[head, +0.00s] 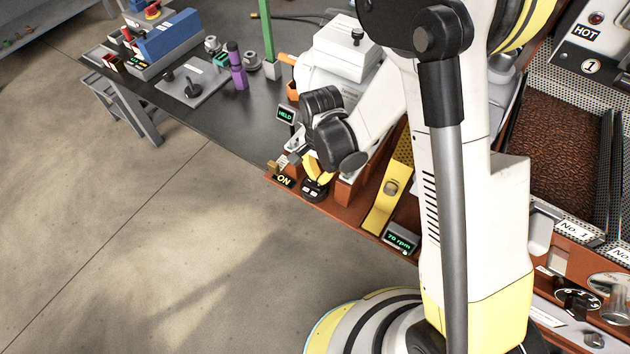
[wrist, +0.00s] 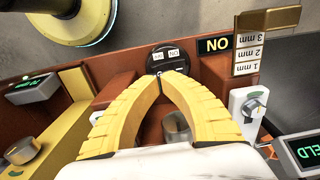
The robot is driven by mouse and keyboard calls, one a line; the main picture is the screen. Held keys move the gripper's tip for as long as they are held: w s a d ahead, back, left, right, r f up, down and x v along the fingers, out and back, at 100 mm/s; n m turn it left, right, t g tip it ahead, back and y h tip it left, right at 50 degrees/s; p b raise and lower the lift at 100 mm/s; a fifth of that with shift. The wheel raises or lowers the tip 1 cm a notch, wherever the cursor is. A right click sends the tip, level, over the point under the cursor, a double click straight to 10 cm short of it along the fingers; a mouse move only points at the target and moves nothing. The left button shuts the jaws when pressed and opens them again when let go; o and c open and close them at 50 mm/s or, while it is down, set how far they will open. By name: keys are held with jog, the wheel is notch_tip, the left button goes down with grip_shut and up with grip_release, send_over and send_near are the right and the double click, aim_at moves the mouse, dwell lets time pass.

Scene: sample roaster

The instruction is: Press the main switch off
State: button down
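The main switch (head: 315,190) is a dark round piece on the front edge of the rust-red machine base. In the wrist view the switch (wrist: 166,55) is a black disc with two small pale labels, too small to read surely. A black sign (head: 284,180) beside it reads ON; it shows upside down in the wrist view (wrist: 215,45). My gripper (head: 318,176) has yellow fingers, and their tips meet with nothing between them in the wrist view (wrist: 160,78). The tips are right at the switch's near edge in that picture. They partly cover it, and I cannot tell whether they touch.
A 70 rpm display (head: 400,240) and a yellow block with a knob (head: 391,188) stand to the right. A HELD display (head: 286,115) and a sieve-size card (wrist: 250,55) are close by. The dark bench (head: 215,130) holds several tools. Open floor (head: 200,250) lies in front.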

aim_at(319, 185)
jog(key=shift+f+b, duration=1.45)
jog(key=shift+f, duration=0.4)
dwell(0.7)
jog(key=shift+r, duration=0.1)
jog(key=shift+r+p, duration=2.3)
jog(key=shift+r, duration=1.15)
jog(key=s+d+r+n+t, duration=0.1)
jog(key=d+r+n+t, duration=0.15)
jog(key=r, duration=0.55)
jog(key=s+d+r+n+t, duration=0.1)
jog(key=d+r, duration=0.3)
jog(key=r, duration=0.3)
jog(key=s+d+r+n+t, duration=0.3)
jog(key=s+d+r+n, duration=0.1)
jog(key=s+d+r, duration=0.3)
notch_tip(319, 185, up, 2)
jog(key=shift+s+r+t, duration=0.25)
jog(key=shift+s+t, duration=0.1)
jog(key=shift+s, duration=0.55)
